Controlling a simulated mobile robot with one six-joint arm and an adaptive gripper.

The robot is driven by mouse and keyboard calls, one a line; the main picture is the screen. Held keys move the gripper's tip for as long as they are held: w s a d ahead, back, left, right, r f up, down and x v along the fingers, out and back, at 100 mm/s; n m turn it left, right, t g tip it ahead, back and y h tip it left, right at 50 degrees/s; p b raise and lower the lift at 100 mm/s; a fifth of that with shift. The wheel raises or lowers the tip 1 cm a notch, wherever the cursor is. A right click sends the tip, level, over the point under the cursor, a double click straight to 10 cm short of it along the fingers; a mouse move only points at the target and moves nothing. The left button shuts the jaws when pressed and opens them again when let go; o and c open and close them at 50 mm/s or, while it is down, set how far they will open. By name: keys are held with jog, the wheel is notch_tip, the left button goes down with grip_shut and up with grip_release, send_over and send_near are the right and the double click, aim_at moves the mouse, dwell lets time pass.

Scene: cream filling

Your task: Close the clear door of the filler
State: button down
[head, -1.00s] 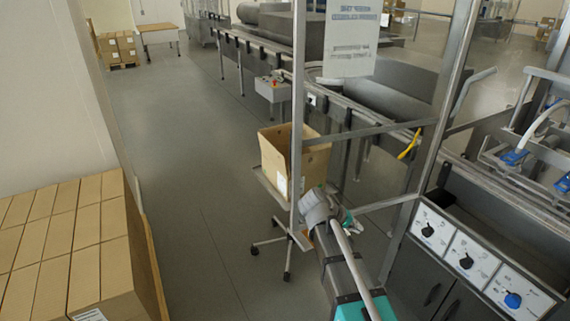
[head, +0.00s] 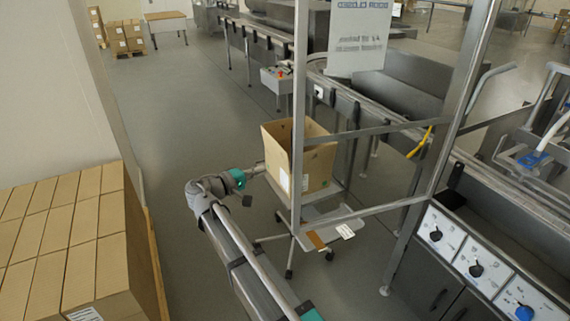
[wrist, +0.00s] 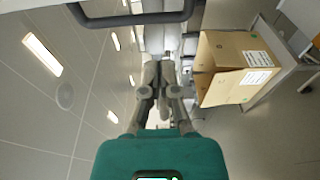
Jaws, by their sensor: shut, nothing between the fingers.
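The clear door (head: 298,115) of the filler shows in the head view as a metal-framed see-through panel with a white sign whose lettering reads backwards. It stands swung out from the filler (head: 478,268), its free post at the left. My gripper (head: 258,168) is left of that post, in front of the cardboard box, apart from the door as far as I can tell. In the wrist view my gripper (wrist: 158,72) has its fingers together with nothing between them. A dark U-shaped bar (wrist: 135,18) crosses the top there; I cannot tell what it belongs to.
An open cardboard box (head: 318,165) stands on a wheeled stand (head: 325,222) behind the door and also shows in the wrist view (wrist: 225,65). Stacked cartons (head: 65,235) fill the lower left. A conveyor (head: 350,95) runs behind. The floor between cartons and stand is clear.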

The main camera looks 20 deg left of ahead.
jog(key=shift+a+r, duration=0.2)
jog(key=shift+a, duration=0.25)
jog(key=x, duration=1)
jog(key=shift+s+d+r, duration=0.1)
jog(key=shift+s+d, duration=0.5)
jog(key=shift+s, duration=0.2)
jog(key=shift+s+d+r, duration=0.1)
jog(key=shift+s+d, duration=0.5)
jog(key=shift+s, duration=0.25)
jog(key=shift+d, duration=0.1)
